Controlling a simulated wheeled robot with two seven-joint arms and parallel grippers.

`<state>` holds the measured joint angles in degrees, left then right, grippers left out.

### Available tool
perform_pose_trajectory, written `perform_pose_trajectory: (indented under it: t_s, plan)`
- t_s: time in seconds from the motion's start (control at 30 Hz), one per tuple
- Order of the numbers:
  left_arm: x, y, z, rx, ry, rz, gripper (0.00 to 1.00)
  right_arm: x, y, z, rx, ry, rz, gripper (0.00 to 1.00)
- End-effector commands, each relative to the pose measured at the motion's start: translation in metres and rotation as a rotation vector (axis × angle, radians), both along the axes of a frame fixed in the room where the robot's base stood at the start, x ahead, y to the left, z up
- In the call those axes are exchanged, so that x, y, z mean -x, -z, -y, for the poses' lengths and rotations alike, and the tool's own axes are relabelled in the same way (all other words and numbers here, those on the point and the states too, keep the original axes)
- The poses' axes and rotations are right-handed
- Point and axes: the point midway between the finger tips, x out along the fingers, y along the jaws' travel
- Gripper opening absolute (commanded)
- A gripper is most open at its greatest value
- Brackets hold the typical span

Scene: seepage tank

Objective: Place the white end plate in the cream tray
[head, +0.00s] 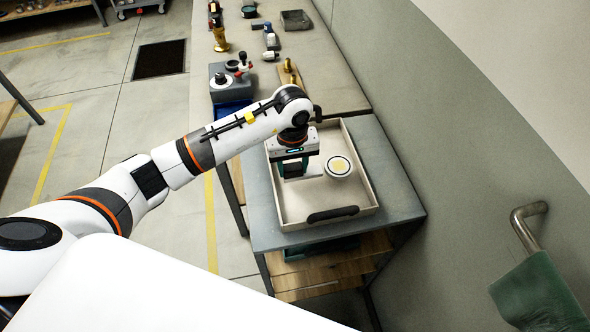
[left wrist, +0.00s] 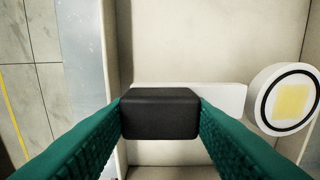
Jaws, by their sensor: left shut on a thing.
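The white end plate (head: 339,167) shows as a round white disc with a dark ring and a yellowish centre. It also shows at the right of the left wrist view (left wrist: 285,99), where a white bar runs from it to a black block (left wrist: 160,114). My left gripper (head: 293,172) is shut on this black block, between its green fingers. The gripper and plate are over the inside of the cream tray (head: 365,187). I cannot tell whether the plate touches the tray floor. My right gripper is not in view.
The tray stands on a grey-topped bench (head: 398,190) beside the wall, with a black handle (head: 332,214) on its near wall. A longer bench behind holds a grey box (head: 295,20), brass fittings and other parts. A green cloth (head: 540,295) hangs at lower right.

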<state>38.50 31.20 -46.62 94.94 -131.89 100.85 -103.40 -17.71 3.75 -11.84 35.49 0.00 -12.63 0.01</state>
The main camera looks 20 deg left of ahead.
Motion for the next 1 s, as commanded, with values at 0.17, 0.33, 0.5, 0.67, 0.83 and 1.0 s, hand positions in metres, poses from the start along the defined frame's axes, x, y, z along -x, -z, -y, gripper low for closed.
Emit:
perform_pose_trajectory:
  t_s: [0.17, 0.33, 0.5, 0.67, 0.83, 1.0]
  plan:
    - [0.001, 0.023, 0.001, 0.0, -0.002, -0.006, 0.21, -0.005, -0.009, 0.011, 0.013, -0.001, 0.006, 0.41]
    - [0.0, 0.035, 0.0, -0.001, 0.0, -0.001, 0.21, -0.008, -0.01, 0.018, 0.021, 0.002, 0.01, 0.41]
    - [0.0, 0.035, 0.0, -0.001, 0.0, 0.0, 0.21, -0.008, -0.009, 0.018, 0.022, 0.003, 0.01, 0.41]
    - [0.0, 0.037, 0.0, -0.002, 0.001, 0.0, 0.55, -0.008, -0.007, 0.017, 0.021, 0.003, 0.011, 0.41]
    - [0.0, 0.037, 0.0, -0.002, 0.0, -0.001, 0.67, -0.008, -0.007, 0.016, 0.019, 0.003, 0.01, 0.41]
    - [0.0, 0.036, 0.0, -0.001, 0.0, -0.001, 0.67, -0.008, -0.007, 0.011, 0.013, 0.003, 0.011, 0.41]
